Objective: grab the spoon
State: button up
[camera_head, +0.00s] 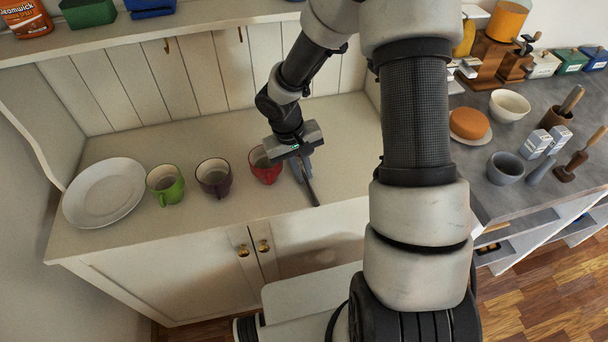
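My gripper (304,170) points down over the white counter, just right of the red mug (264,166). A thin dark handle-like thing (313,192), possibly the spoon, runs from under the gripper toward the counter's front edge. Its upper end is hidden by the gripper, and no spoon bowl shows. The fingers are small and partly covered by the gripper body. I cannot tell whether they are open or closed on the thin thing, or whether it is lifted off the counter.
A white plate (104,192), a green mug (165,184) and a dark purple mug (214,178) stand left on the white counter (240,205). A shelf (110,36) overhangs the back. A grey counter at right holds a grey mortar (505,168), a white bowl (509,106) and boxes.

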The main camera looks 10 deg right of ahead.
grip_shut()
jog(key=shift+r, duration=0.1)
